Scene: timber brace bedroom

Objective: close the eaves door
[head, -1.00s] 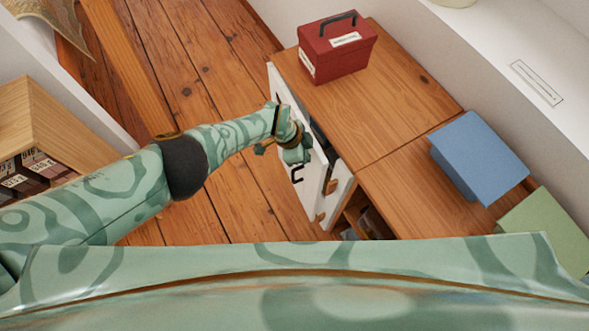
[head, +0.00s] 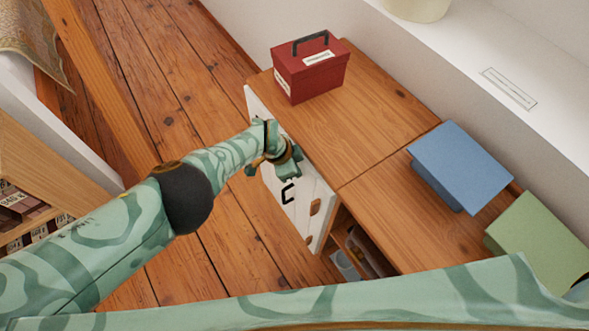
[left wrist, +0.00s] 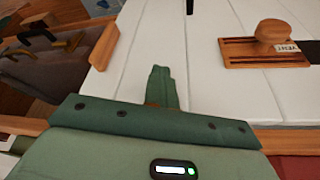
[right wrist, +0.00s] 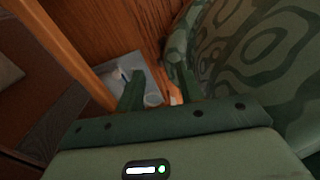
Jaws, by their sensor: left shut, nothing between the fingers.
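My left gripper (head: 290,165) is at the door's outer face, near the top edge. In the left wrist view its fingers (left wrist: 161,85) are together and empty over the white planks, beside a wooden sliding vent (left wrist: 268,50) with a round knob. My right gripper (right wrist: 160,85) shows apart fingers, empty.
A red toolbox (head: 310,72), a blue box (head: 458,165) and a green box (head: 540,243) stand on the cabinet top (head: 365,115). An open compartment (head: 360,250) lies right of the door. A bookcase (head: 45,170) stands at left. Floorboards before the door are clear.

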